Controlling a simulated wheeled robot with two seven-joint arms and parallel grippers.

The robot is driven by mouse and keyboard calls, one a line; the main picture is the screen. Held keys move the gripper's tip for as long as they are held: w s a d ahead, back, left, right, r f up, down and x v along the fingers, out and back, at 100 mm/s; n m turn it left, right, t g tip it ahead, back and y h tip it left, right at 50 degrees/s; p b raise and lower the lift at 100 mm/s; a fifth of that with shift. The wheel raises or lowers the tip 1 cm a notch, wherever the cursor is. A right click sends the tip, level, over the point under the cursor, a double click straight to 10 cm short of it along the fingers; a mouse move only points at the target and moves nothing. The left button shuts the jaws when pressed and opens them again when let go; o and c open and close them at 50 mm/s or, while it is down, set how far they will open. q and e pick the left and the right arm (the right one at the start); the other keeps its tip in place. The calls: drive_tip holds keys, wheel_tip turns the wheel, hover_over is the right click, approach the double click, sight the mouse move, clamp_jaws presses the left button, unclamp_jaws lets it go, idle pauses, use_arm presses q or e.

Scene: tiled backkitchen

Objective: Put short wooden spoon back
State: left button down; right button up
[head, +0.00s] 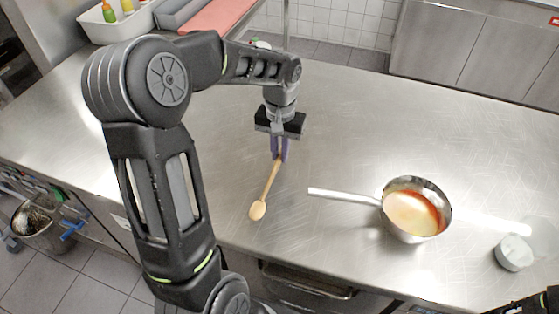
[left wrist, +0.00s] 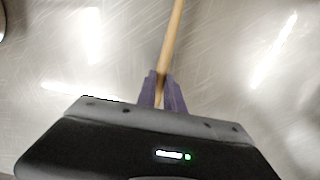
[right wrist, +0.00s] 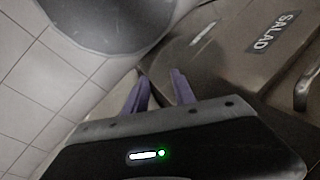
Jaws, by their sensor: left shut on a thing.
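The short wooden spoon (head: 268,190) is over the steel counter left of the pan, its bowl toward the front edge. My left gripper (head: 279,154) points down and is shut on the end of the spoon's handle. In the left wrist view the handle (left wrist: 174,35) runs up from between the purple fingertips (left wrist: 160,100). I cannot tell whether the spoon touches the counter.
A steel pan (head: 441,203) with orange-red contents stands on the counter (head: 350,140), its handle pointing left. A white bin with bottles (head: 112,27) and a pink board (head: 218,17) are at the back left. The counter's middle is clear.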

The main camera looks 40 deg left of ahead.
sight(280, 162)
use_arm(q)
wheel_tip(280, 162, down, 4)
drive_tip(key=shift+r+p, duration=0.2)
drive_tip(key=shift+p, duration=0.2)
drive_tip(key=shift+f, duration=0.15)
drive_tip(key=c, duration=1.5)
unclamp_jaws()
drive_tip(key=shift+o, duration=0.2)
